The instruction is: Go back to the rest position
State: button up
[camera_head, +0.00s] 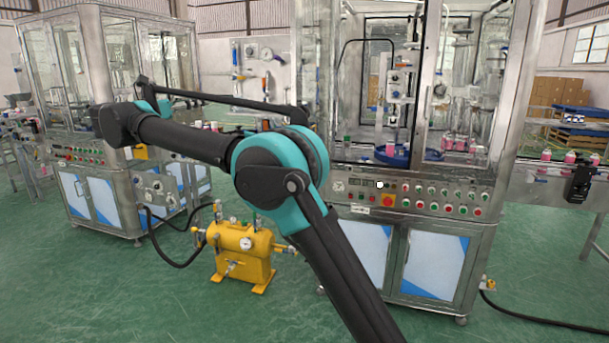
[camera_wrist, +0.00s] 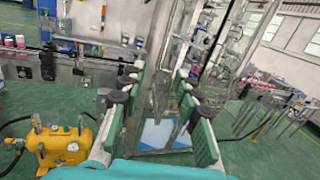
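My gripper (camera_wrist: 160,75) shows in the wrist view with its two green-padded fingers spread apart. Nothing is between them, so it is open and empty. Beyond the fingers are the metal frame and glass of a machine (camera_wrist: 155,134). In the head view, my black and teal arm rises from the bottom, bends at a large teal joint, reaches left and folds back to the right. I cannot make out the gripper in that view.
A glass-walled machine with a control panel (camera_head: 410,195) stands right of centre. Another machine (camera_head: 95,150) stands at left. A yellow tank unit (camera_head: 243,262) with gauges sits on the floor between them. A conveyor (camera_head: 548,181) extends right. Black hoses cross the green floor.

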jog(key=w+d+n+t+y, duration=0.6)
jog(key=w+d+n+y, duration=0.6)
jog(key=n, duration=0.8)
jog(key=s+d+f+n+g+y, duration=0.1)
jog(key=s+d+f+n+g, duration=0.2)
jog(key=s+d+f+n, duration=0.55)
jog(key=s+d+f+n+g+y, duration=0.2)
jog(key=s+d+f+n+g, duration=0.3)
jog(key=f, duration=0.7)
jog(key=s+d+f+n+g+y, duration=0.15)
jog(key=s+d+f+n, duration=0.3)
jog(key=d+f, duration=0.55)
jog(key=s+d+f+n+g+h, duration=0.2)
jog(key=s+d+f+g+h, duration=0.1)
jog(key=s+d+f, duration=0.5)
jog(key=s+d+f+n+g+h, duration=0.2)
jog(key=s+d+f+g, duration=0.3)
jog(key=s+f, duration=0.8)
jog(key=s+d+h, duration=0.1)
jog(key=s+d, duration=0.2)
jog(key=shift+s+f, duration=0.2)
jog(key=shift+s, duration=0.15)
